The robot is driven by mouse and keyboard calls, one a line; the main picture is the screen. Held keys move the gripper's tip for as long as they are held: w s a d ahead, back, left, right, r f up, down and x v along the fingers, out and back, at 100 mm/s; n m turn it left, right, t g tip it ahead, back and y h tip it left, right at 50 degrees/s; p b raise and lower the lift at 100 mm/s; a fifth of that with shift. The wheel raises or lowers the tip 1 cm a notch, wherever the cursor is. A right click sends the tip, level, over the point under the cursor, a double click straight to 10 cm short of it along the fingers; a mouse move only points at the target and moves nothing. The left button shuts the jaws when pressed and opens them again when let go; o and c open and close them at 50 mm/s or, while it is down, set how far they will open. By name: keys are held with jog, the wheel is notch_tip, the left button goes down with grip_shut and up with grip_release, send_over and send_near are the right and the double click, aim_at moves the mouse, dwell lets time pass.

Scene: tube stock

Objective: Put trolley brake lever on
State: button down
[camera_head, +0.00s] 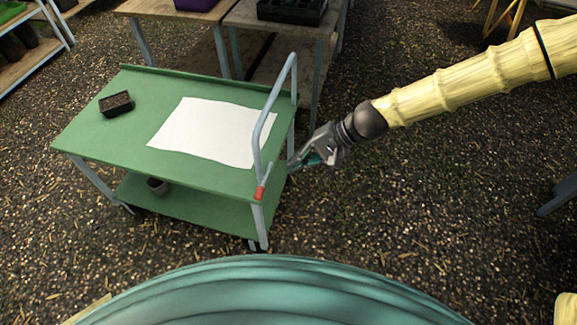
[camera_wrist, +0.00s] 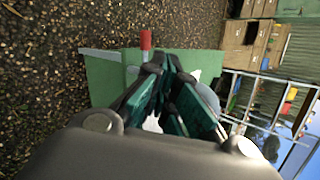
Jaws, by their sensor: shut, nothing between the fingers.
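The green trolley (camera_head: 110,160) stands left of centre in the head view, with a grey tubular handle (camera_head: 291,75) at its right end. A small red lever (camera_head: 260,193), taken as the brake lever, sits at the near right corner by the foot of the handle. The red piece also shows upright in the wrist view (camera_wrist: 146,40), just beyond my fingertips. My gripper (camera_head: 293,165) is shut and empty, right of the trolley's right end and a little beyond the lever. In the wrist view my fingers (camera_wrist: 163,62) meet at their tips. I cannot tell whether they touch the trolley.
A white sheet (camera_head: 212,130) and a black tray (camera_head: 116,103) lie on the trolley top. A small pot (camera_head: 157,185) stands on its lower shelf. Wooden tables (camera_head: 185,12) with trays stand close behind.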

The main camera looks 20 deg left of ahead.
jog(key=shift+s+b+v, duration=0.2)
jog(key=shift+v, duration=0.7)
jog(key=shift+s+b+v, duration=0.15)
jog(key=shift+s+v, duration=0.05)
jog(key=shift+v, duration=0.7)
jog(key=shift+r, duration=0.1)
jog(key=s+d+f+h, duration=0.2)
jog(key=s+d+f, duration=0.25)
jog(key=f, duration=0.25)
jog(key=s+d+f+t+h, duration=0.1)
jog(key=s+d+f, duration=0.35)
jog(key=f, duration=0.35)
jog(key=s+d+f+h, duration=0.2)
jog(key=s+d+f, duration=0.25)
jog(key=f, duration=0.25)
jog(key=s+d+f+h, duration=0.1)
jog(key=s+d+f, duration=0.1)
jog(key=d, duration=0.4)
jog(key=s+d+f+n+t+h, duration=0.1)
jog(key=s+d+f, duration=0.1)
jog(key=s+d, duration=0.3)
jog(key=s+d+f+t+h, duration=0.1)
jog(key=s+d+f+h, duration=0.1)
jog(key=s+d, duration=0.2)
jog(key=d, duration=0.2)
jog(key=shift+s+d+f, duration=0.2)
jog(key=shift+d+f, duration=0.1)
jog(key=shift+d, duration=0.05)
